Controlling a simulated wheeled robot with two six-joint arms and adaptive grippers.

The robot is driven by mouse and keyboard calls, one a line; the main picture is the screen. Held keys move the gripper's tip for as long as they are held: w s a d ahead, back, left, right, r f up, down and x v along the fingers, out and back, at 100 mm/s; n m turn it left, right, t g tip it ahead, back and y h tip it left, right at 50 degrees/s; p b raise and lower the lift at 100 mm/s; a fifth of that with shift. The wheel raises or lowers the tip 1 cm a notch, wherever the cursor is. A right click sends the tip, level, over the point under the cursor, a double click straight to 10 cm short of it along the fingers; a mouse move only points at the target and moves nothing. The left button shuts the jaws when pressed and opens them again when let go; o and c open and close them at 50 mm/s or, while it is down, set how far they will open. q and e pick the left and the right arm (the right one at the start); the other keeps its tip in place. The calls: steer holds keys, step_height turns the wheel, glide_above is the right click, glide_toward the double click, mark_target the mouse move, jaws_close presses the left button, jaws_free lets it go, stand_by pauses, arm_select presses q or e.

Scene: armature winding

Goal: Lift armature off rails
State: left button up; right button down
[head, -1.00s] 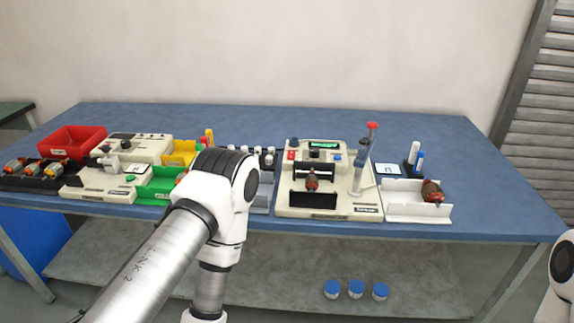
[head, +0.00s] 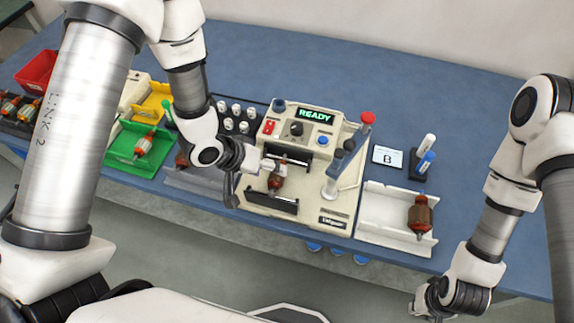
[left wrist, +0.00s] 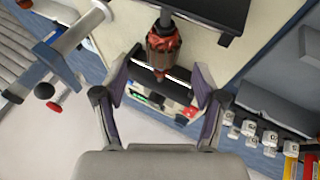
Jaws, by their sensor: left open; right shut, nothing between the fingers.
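A reddish-brown armature (head: 276,179) sits across the rails (head: 270,201) of the cream balancing machine (head: 338,200), whose green display reads READY. My left gripper (head: 262,168) is just beside it on the left in the head view. In the left wrist view, this gripper (left wrist: 160,72) is open, with one finger towards each side of the armature (left wrist: 163,46), which lies ahead between the tips. I cannot tell whether the fingers touch it. My right gripper (head: 430,302) hangs off the table's front edge at lower right, shut and empty.
A white tray (head: 375,215) with another armature (head: 421,212) stands right of the machine. A grey lever post (head: 340,170) with a red knob rises beside the rails. The back table is clear.

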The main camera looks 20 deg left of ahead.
mark_target(273, 174)
arm_select(q)
step_height(273, 174, down, 2)
steer(key=shift+w+d+f+p, duration=0.1)
steer(key=shift+p, duration=0.4)
steer(key=shift+w+d+f, duration=0.5)
steer(key=shift+d+f, duration=0.25)
steer(key=shift+w+d, duration=0.15)
steer(key=shift+s+a, duration=0.2)
steer(key=shift+a, duration=0.15)
steer(key=c, duration=1.2)
jaws_close()
steer(key=shift+d, duration=0.15)
arm_select(e)
steer(key=shift+s+a+r, duration=0.1)
steer(key=shift+s+r, duration=0.1)
steer(key=shift+r, duration=0.65)
arm_select(q)
steer(key=shift+w+r, duration=0.1)
